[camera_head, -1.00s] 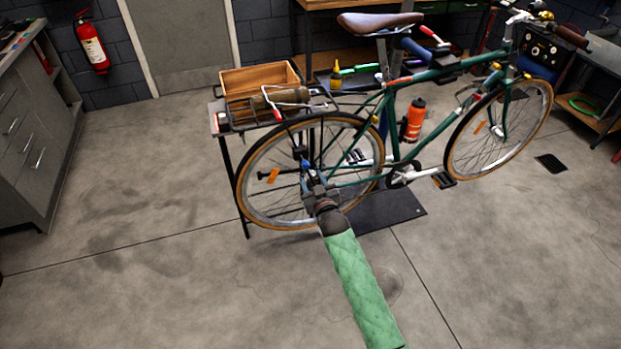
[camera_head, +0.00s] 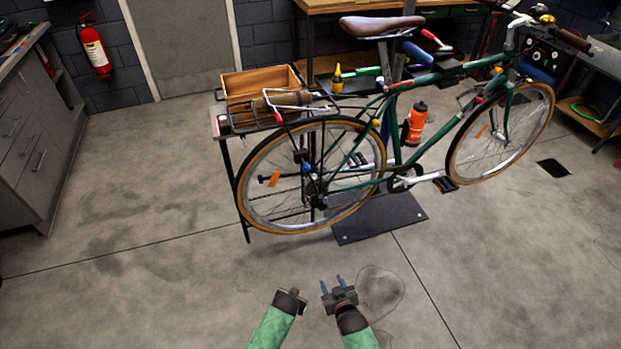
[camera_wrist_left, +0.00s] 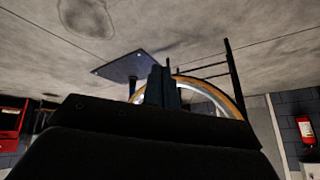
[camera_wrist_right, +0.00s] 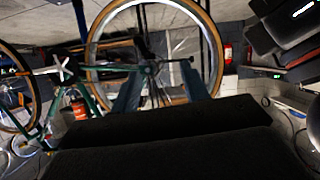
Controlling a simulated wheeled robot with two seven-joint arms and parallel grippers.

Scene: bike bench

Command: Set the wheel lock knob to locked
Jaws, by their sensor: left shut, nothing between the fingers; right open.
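The green bicycle (camera_head: 345,184) stands upright, its rear wheel (camera_head: 243,205) on the left. A small blue part (camera_head: 306,167) shows near the rear hub (camera_head: 312,188); it is too small to tell whether it is the lock knob or how it is set. The wheel also shows in the right wrist view (camera_wrist_right: 92,45). My right gripper (camera_head: 333,280) is open and empty, low in front of the bicycle and clear of it. My left gripper (camera_head: 291,293) is shut and empty, just left of it. The left fingers (camera_wrist_left: 163,86) show together in the left wrist view.
A dark stand plate (camera_head: 380,220) lies under the bicycle. A small table (camera_head: 228,137) with a wooden box (camera_head: 262,80) stands behind the rear wheel. Grey drawers (camera_head: 35,150) stand at the left. The floor in front is clear.

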